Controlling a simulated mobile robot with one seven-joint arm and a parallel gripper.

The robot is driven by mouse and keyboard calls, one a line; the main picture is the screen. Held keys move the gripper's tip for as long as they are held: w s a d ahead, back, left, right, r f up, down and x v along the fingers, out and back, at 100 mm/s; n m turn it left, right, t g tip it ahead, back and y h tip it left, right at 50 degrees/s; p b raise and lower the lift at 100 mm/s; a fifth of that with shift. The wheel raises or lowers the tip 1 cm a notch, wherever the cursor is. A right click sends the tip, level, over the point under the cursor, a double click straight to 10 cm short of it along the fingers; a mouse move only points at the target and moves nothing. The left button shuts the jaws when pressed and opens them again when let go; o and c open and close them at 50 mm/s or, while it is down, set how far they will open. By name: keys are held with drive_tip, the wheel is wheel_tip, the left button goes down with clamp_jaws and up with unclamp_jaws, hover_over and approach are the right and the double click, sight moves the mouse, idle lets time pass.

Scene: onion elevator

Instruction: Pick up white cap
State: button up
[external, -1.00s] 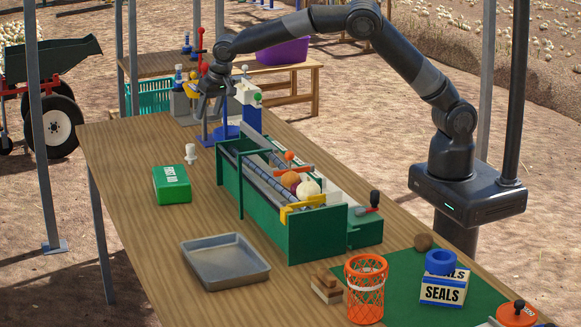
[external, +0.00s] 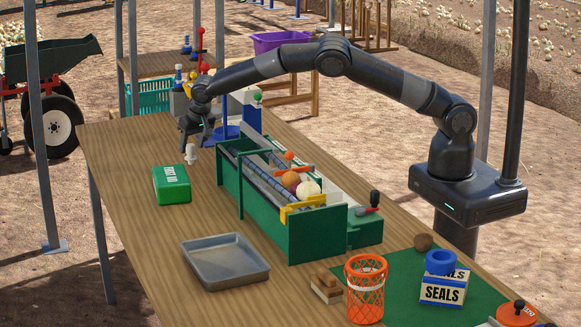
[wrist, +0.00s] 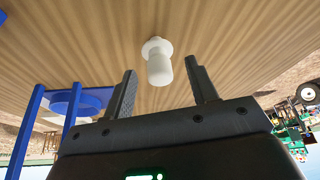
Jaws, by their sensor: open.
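The white cap (external: 191,153) is a small pale piece with a wider flange. It stands on the wooden table, behind the green first aid box and left of the green conveyor box. My gripper (external: 193,143) is just above and behind it, pointing down. In the wrist view the cap (wrist: 158,62) shows beyond and between the two dark fingers of my gripper (wrist: 163,88). The fingers are open and empty, with space on both sides of the cap. I see no contact between them.
The green first aid box (external: 171,184) lies in front of the cap. The green conveyor box (external: 316,232) with several onions stands to the right. A blue stand (external: 251,121) is close behind and right of my gripper. The table left of the cap is clear.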

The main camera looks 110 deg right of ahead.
sight(190, 153)
drive_tip(key=x, duration=0.4)
drive_tip(key=shift+d+f, duration=0.2)
drive_tip(key=shift+d, duration=0.05)
drive_tip(key=shift+c, duration=0.3)
drive_tip(key=c, duration=0.8)
